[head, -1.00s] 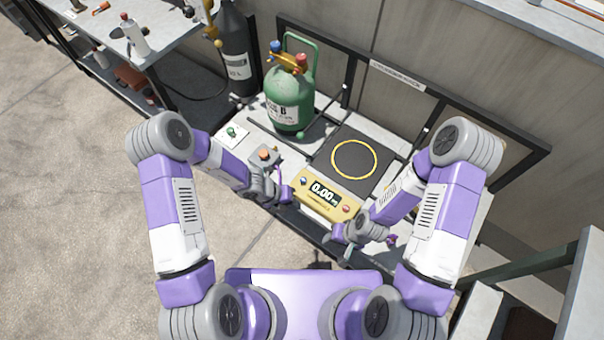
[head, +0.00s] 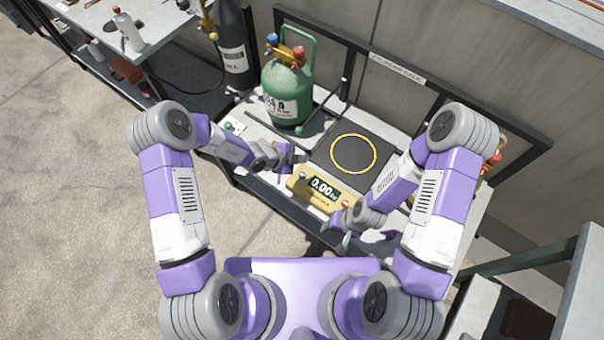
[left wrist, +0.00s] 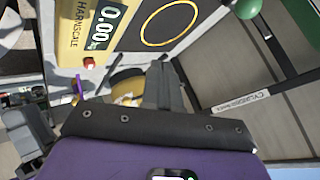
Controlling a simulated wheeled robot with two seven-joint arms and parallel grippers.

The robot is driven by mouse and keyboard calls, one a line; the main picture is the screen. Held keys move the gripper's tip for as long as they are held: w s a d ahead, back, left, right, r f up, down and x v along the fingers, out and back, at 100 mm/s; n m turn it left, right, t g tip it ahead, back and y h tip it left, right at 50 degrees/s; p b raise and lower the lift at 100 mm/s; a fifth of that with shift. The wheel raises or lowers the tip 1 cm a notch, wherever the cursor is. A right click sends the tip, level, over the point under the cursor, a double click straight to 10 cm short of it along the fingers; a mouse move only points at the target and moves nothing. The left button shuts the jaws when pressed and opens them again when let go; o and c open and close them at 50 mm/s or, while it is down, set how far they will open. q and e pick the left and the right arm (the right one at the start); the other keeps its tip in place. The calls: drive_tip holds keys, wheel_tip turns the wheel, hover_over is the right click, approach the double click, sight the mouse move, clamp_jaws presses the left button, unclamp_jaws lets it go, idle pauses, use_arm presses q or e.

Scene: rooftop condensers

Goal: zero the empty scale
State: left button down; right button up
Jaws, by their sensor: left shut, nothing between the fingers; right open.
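The scale has a black platform (head: 335,165) with a yellow ring, and nothing stands on it. Its yellow front panel (head: 318,200) carries a display (head: 324,189) that reads 0.00, with a red button (head: 345,203) at the right end. The display (left wrist: 105,27) and red button (left wrist: 88,62) also show in the left wrist view. My left gripper (head: 298,158) is shut and empty, by the left edge of the scale above the panel's left end; its fingers (left wrist: 165,85) show in the left wrist view. My right gripper (head: 342,238) is open, near the panel's right end.
A green cylinder (head: 287,95) stands behind and left of the scale, with a dark cylinder (head: 232,50) further left. A black rail frame (head: 400,72) runs along the back. A side table (head: 150,30) with tools is at the upper left.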

use_arm(q)
drive_tip(key=b, duration=0.7)
hover_over(300, 176)
wheel_tip(300, 176, down, 8)
drive_tip(key=shift+f+b, duration=0.35)
drive_tip(key=shift+f, duration=0.05)
idle(1.4)
drive_tip(key=shift+f, duration=0.4)
drive_tip(key=shift+f+b, duration=0.4)
drive_tip(key=shift+f, duration=0.2)
idle(0.6)
idle(0.3)
drive_tip(key=shift+r+p, duration=1)
drive_tip(key=shift+r, duration=0.05)
